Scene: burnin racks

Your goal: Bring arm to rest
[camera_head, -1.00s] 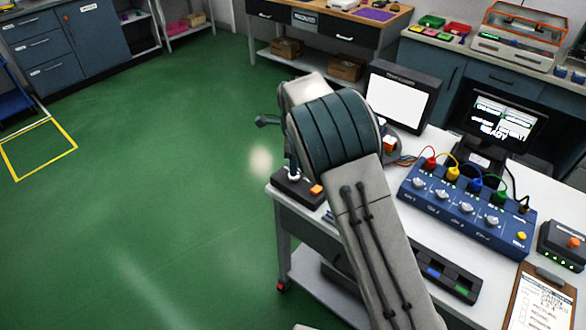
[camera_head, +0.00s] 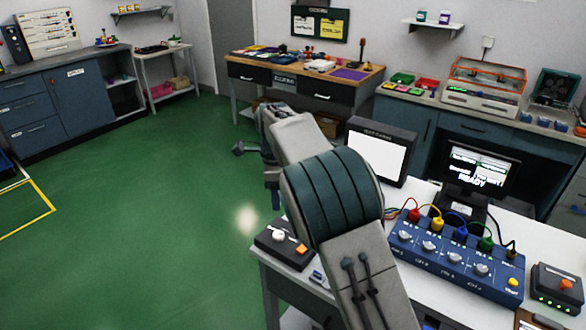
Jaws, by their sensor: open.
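My arm rises from the bottom of the head view, grey with a dark teal ribbed joint. It bends at that joint and reaches up and to the left over the near edge of the white bench (camera_head: 515,222). My gripper (camera_head: 274,192) is at the far end, pointing down and open. It is small and partly hidden behind my arm's links. It appears empty, above the bench's left edge and close to the small control box (camera_head: 284,244) with the orange button.
The bench holds a monitor with a white screen (camera_head: 378,158), a blue panel with coloured leads (camera_head: 455,258), a screen reading READY (camera_head: 478,170) and a box with an orange knob (camera_head: 558,288). Open green floor (camera_head: 130,220) lies left. A wood-topped workbench (camera_head: 300,76) stands behind.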

